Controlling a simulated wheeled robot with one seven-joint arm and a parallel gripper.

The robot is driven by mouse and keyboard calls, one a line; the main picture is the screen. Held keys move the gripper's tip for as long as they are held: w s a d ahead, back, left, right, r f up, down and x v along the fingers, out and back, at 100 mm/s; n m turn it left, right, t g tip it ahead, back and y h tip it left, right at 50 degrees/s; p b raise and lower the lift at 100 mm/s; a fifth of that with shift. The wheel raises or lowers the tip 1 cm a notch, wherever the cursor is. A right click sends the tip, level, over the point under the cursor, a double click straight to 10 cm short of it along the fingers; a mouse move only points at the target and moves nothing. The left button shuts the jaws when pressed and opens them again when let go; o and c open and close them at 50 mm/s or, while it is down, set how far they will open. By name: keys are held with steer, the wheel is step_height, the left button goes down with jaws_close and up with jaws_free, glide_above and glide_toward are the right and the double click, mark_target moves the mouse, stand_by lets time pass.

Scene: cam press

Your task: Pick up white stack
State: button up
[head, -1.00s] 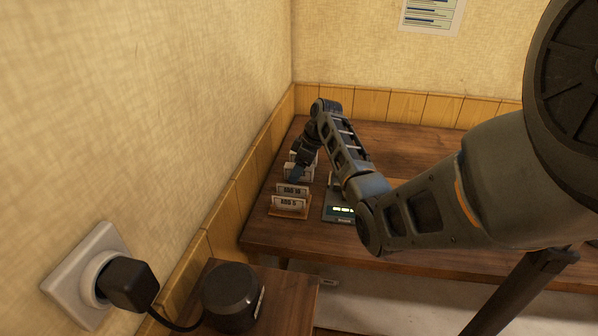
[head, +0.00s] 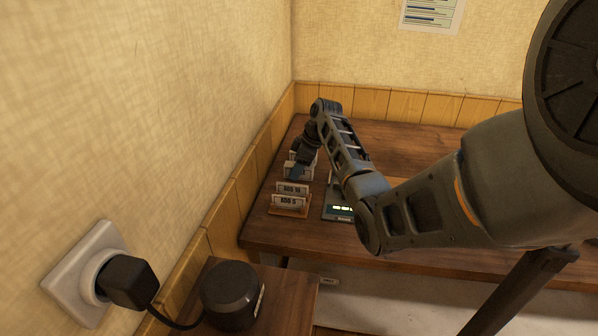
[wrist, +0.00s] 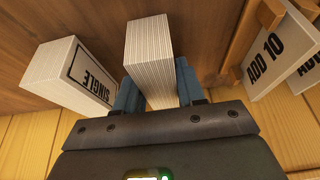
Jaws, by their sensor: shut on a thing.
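In the wrist view, a white stack (wrist: 151,55) of thin sheets or cards stands between the two blue fingers of my gripper (wrist: 158,84). The fingers are shut on its sides. Another white stack labelled "SINGLE" (wrist: 62,76) is just left of the fingers in the wrist view. In the head view my gripper (head: 298,172) is at the left part of the table, and the stacks there are partly hidden by it. I cannot tell whether the held stack touches the table.
"ADD 10" (head: 292,188) and "ADD 5" (head: 289,202) cards stand in a wooden holder in front of the gripper. A device with a lit display (head: 342,209) is right of them. The wood-trimmed wall is close on the left. The table's back right is clear.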

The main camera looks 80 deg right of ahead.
steer(key=c, duration=0.4)
